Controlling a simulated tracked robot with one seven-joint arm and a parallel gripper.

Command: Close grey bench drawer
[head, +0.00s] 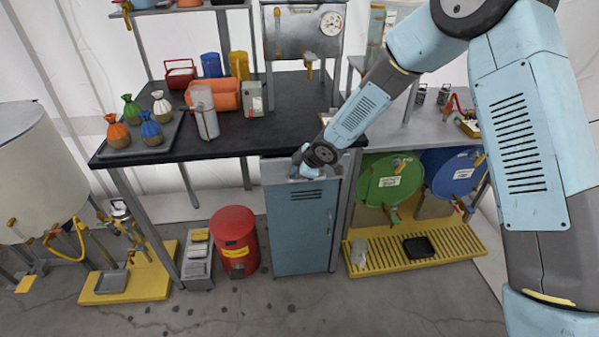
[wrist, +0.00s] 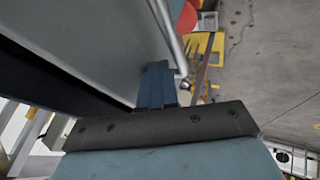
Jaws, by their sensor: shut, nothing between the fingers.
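The grey bench drawer (head: 274,172) is under the front edge of the black bench top, above a blue-grey cabinet. My arm covers part of it, and I cannot tell how far out it stands. In the wrist view a grey panel (wrist: 105,30), likely the drawer front, fills the upper left, with a metal bar handle (wrist: 168,35) along its right side. My gripper (wrist: 157,80) is shut and empty, its blue fingertips close against the panel near the bar's end; contact is unclear. In the head view my gripper (head: 308,173) is at the drawer, partly hidden by my wrist.
The blue-grey cabinet (head: 300,230) stands below the drawer. A red drum (head: 234,240) stands left of it, green (head: 390,182) and blue drums right. The floor in front is clear.

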